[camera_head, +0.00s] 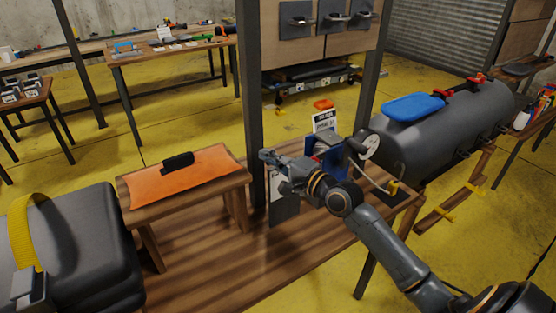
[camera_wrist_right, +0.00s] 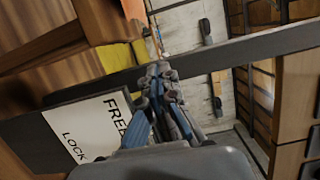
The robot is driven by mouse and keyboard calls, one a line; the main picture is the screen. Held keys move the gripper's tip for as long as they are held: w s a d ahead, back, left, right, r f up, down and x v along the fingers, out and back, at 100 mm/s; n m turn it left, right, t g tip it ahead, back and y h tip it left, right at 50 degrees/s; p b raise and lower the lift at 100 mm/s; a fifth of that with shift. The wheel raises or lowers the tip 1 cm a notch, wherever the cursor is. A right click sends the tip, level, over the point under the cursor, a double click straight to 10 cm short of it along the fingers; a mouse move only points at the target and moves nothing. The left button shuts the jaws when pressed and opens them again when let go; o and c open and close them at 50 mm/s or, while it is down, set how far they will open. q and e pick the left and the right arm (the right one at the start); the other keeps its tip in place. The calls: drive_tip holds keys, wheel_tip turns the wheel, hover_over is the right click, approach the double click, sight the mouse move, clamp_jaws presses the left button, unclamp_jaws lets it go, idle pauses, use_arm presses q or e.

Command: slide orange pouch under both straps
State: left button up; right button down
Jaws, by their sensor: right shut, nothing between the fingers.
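The orange pouch (camera_head: 205,178) with a black handle (camera_head: 178,161) on top lies flat on a small wooden stand (camera_head: 187,202). A yellow strap (camera_head: 21,238) crosses the dark grey padded body (camera_head: 80,248) at the left edge; a second strap is not visible there. My right gripper (camera_head: 268,156) is to the right of the pouch, apart from it, near a dark upright post. It is shut and empty; the right wrist view also shows its closed fingers (camera_wrist_right: 158,72).
The dark post (camera_head: 249,90) stands between the pouch and my right arm. A sign reading FREE and LOCK (camera_wrist_right: 92,130) is close by my fingers. A blue device with a gauge (camera_head: 368,147) stands on the bench (camera_head: 300,246). Bare bench lies in front of the stand.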

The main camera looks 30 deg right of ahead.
drive_tip(key=w+a+p, duration=0.2)
drive_tip(key=w+a, duration=0.2)
drive_tip(key=a, duration=0.1)
drive_tip(key=shift+a+p, duration=0.2)
drive_tip(key=shift+p, duration=0.2)
